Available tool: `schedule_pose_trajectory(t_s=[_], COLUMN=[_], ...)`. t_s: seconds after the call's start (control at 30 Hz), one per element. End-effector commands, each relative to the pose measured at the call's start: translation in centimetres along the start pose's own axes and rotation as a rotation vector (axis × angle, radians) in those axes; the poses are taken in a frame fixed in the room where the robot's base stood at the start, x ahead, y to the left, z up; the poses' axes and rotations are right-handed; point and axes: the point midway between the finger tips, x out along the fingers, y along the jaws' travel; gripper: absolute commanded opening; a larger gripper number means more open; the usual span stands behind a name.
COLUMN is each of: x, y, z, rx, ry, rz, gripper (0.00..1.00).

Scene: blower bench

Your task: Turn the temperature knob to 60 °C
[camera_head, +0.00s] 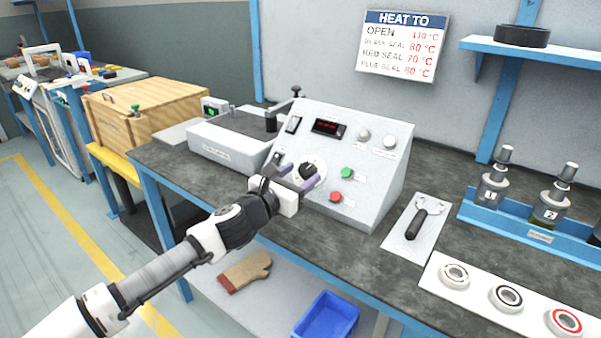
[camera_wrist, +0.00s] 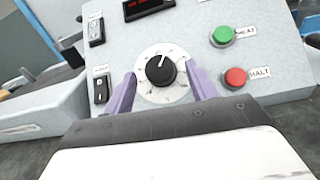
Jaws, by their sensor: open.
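The temperature knob (camera_wrist: 160,71) is black with a white pointer line, set on a round white dial (camera_wrist: 148,92) on the sloped face of the grey control box. Its pointer aims up and slightly right in the wrist view; the scale figures are too small to read. The knob also shows in the head view (camera_head: 306,171). My gripper (camera_wrist: 160,85) is open, with one purple finger at the left and one at the right of the dial. The fingers appear apart from the knob. In the head view my gripper (camera_head: 296,180) is in front of the panel.
A green button (camera_wrist: 223,36) and a red button (camera_wrist: 235,77) labelled HALT are right of the dial. Rocker switches (camera_wrist: 101,89) are left. A red display (camera_head: 328,127) is above. A wall sign (camera_head: 402,45) lists temperatures.

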Motion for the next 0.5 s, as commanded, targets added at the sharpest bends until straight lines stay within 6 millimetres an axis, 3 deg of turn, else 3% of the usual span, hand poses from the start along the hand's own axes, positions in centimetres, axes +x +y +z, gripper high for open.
schedule_pose_trajectory(t_s=[0.43, 0.5], x=[1.02, 1.02], y=[0.01, 0.01], z=[-0.04, -0.04], rx=[-0.001, -0.001], ry=[0.000, 0.000], rz=[0.001, 0.001], gripper=[0.57, 0.48])
